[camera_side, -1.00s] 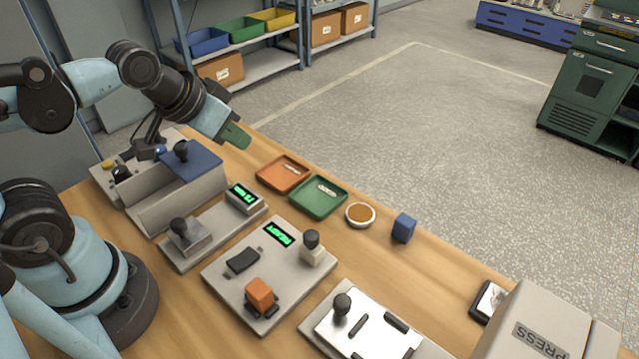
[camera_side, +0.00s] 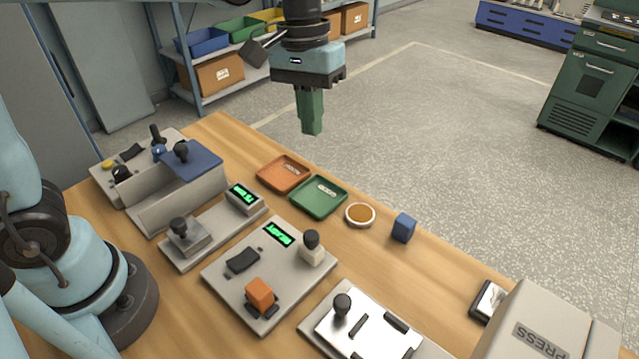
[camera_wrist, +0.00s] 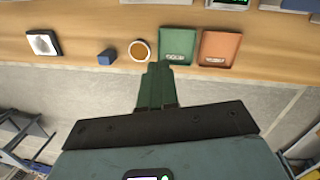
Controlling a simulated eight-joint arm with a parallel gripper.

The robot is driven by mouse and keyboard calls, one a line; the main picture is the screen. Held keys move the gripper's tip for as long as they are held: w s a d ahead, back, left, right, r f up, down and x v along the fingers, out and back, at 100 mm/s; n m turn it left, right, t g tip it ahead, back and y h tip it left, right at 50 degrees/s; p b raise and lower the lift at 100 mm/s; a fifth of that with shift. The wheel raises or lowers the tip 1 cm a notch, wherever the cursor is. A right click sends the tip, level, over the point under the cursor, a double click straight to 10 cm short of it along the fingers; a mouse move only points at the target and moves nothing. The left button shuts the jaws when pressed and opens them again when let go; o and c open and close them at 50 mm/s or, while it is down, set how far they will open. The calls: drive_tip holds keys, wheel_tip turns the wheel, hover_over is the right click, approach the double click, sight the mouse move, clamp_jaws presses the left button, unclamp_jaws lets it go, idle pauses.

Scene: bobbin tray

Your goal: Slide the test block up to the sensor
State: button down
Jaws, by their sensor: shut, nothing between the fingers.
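A grey block with a black knob (camera_side: 185,236), which looks like the test block, sits on the near-left end of a long grey plate (camera_side: 211,241) in the side view. A box with a lit green display (camera_side: 244,198), which looks like the sensor, stands at the plate's far-right end. A stretch of bare plate separates the two. My gripper (camera_side: 312,132) points down with its green fingers shut and empty, high up beyond the orange and green trays and well away from the block. The fingers (camera_wrist: 158,68) also show in the wrist view, where the block cannot be seen.
An orange tray (camera_side: 264,174) and a green tray (camera_side: 303,208) lie beyond the sensor. A panel (camera_side: 225,284) with an orange block (camera_side: 260,293) is to the right. A stepped grey fixture with a blue top (camera_side: 196,160) stands to the left. A blue cube (camera_side: 403,228) is at right.

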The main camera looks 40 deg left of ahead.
drive_tip(key=shift+w+d+f+n+g, duration=0.1)
drive_tip(key=shift+w+d+f+g, duration=0.25)
drive_tip(key=shift+d+g, duration=0.4)
drive_tip(key=shift+w+d+f+n+g, duration=0.1)
drive_tip(key=shift+w+d+g, duration=0.35)
drive_tip(key=shift+d, duration=0.55)
drive_tip(key=shift+w+d+f+n+g, duration=0.1)
drive_tip(key=shift+w+d+f+g, duration=0.2)
drive_tip(key=shift+d+g, duration=0.45)
drive_tip(key=shift+d, duration=0.1)
approach(311, 247)
wheel_tip(311, 247, down, 5)
drive_tip(key=w, duration=0.1)
drive_tip(key=shift+s+f, duration=0.15)
